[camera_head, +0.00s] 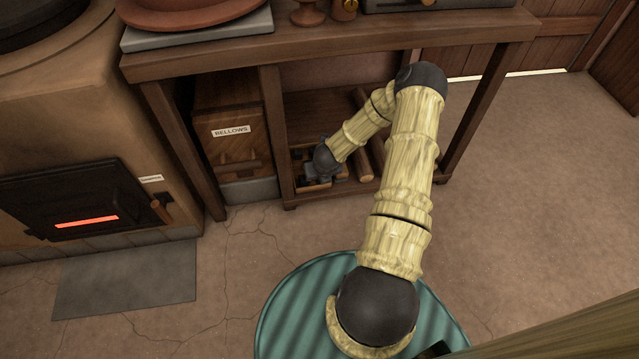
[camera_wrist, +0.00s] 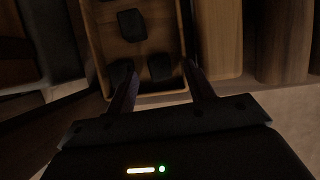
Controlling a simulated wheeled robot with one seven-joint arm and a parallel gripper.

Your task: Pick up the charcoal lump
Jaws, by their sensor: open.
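Several charcoal lumps lie in a small wooden box (camera_wrist: 93,48) on the low shelf under the bench. In the wrist view one dark lump (camera_wrist: 131,24) lies farther in. A second lump (camera_wrist: 160,67) lies near the box's front edge, between my fingertips in the picture. A third lump (camera_wrist: 120,70) is partly hidden behind my left finger. My gripper (camera_wrist: 159,68) is open, its fingers pointing into the box; I cannot tell whether they touch a lump. In the head view my gripper (camera_head: 318,174) is at the box (camera_head: 310,188), and the lumps are hard to make out.
Wooden logs (camera_head: 364,150) lie close right of the box; they also show in the wrist view (camera_wrist: 219,40). The bellows cabinet (camera_head: 229,130) and a bench upright (camera_head: 276,135) stand left. The bench top (camera_head: 330,50) is overhead. A stove (camera_head: 85,190) glows far left. The floor at right is clear.

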